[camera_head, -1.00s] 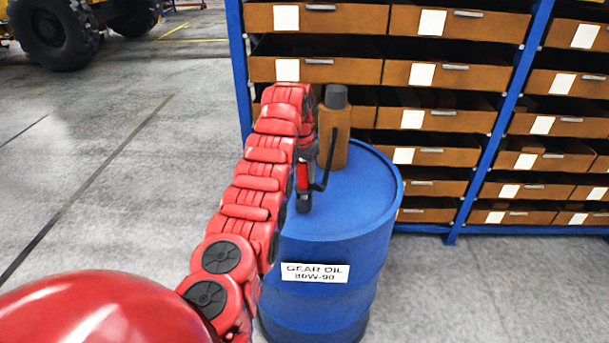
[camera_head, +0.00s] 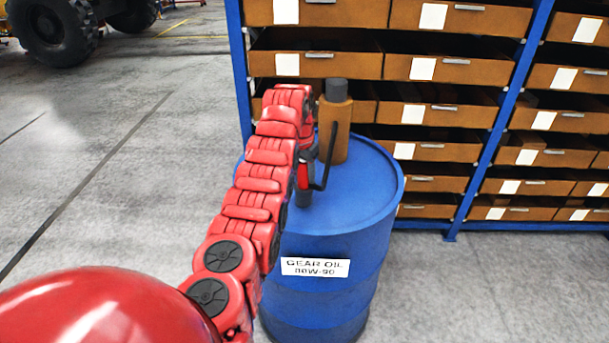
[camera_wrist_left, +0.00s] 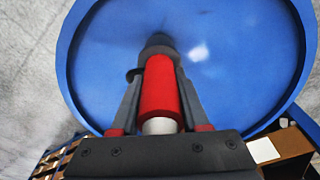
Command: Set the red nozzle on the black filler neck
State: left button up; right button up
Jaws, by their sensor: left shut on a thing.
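My left gripper (camera_wrist_left: 156,105) is shut on the red nozzle (camera_wrist_left: 160,88), a red cylinder with a pale end towards the palm. In the head view the nozzle (camera_head: 304,172) is partly hidden by my arm. A dark cylindrical piece (camera_wrist_left: 157,44) lies in line with its far end, close to the drum top; I cannot tell whether it is the black filler neck or the nozzle's own tip, nor whether it touches the drum. A thin black bent rod or hose (camera_head: 328,163) runs from near it, up to the right. My right gripper is not in view.
The blue gear-oil drum (camera_head: 350,200) stands under my left gripper. A brown canister with a dark cap (camera_head: 337,92) stands on it, just right of the gripper. A blue rack (camera_head: 487,140) of brown drawers is behind. Open floor (camera_head: 100,190) lies left.

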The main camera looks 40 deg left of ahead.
pick_arm(q)
jog(key=o, duration=1.2)
jog(key=shift+r, duration=0.1)
jog(key=shift+r, duration=0.3)
jog(key=r, duration=0.2)
jog(key=r+b, duration=0.1)
jog(key=r, duration=0.2)
jog(key=s+r, duration=0.1)
jog(key=r, duration=0.1)
jog(key=shift+r, duration=0.35)
notch_tip(320, 180, up, 9)
jog(key=p, duration=0.6)
send_over(301, 189)
jog(key=shift+f, duration=0.15)
